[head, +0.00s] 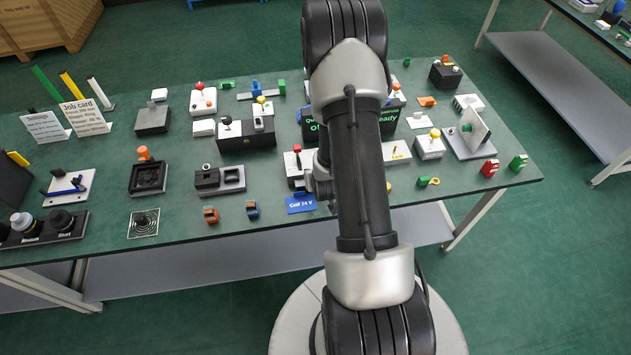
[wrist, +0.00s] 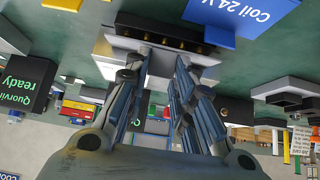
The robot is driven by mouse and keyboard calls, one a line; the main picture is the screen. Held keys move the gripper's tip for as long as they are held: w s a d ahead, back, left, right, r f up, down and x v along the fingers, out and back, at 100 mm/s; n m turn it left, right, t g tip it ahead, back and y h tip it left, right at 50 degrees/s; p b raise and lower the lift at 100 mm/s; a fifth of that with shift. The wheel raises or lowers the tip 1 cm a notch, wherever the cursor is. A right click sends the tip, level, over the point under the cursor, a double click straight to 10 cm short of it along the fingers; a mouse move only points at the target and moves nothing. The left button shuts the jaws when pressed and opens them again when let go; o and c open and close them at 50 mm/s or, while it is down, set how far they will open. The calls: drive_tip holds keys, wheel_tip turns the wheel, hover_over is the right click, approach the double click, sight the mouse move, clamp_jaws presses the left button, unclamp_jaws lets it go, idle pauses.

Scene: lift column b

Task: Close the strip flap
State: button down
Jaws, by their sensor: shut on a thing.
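The terminal strip (wrist: 165,40) shows in the wrist view as a black bar with a row of small brass-coloured dots, on a pale body. A pale grey part (wrist: 158,62) lies below the bar, between my fingertips; it seems to be the strip flap, but its edges and angle are hard to make out. My gripper (wrist: 161,66) is shut on this part, one finger on each side. In the head view my arm covers most of the strip, and only a little of my gripper (head: 318,184) shows beside the arm.
A blue "Coil 24 V" sign (wrist: 240,14) stands close to the strip; it also shows in the head view (head: 301,203). A white unit with a red knob (head: 297,164) is close by. A dark display (wrist: 27,82) stands left in the wrist view. The green table is crowded.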

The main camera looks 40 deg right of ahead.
drive_tip(key=shift+s+a+f+t+h+b, duration=0.25)
drive_tip(key=shift+t+b, duration=0.35)
drive_tip(key=shift+b, duration=0.8)
drive_tip(key=shift+s+a+f+t+h+b, duration=0.1)
drive_tip(key=shift+s+f+t+h+b, duration=0.3)
drive_tip(key=shift+b, duration=0.95)
drive_tip(key=shift+w+r, duration=0.2)
drive_tip(key=c, duration=1.4)
unclamp_jaws()
drive_tip(key=shift+o, duration=0.2)
drive_tip(key=shift+d, duration=0.1)
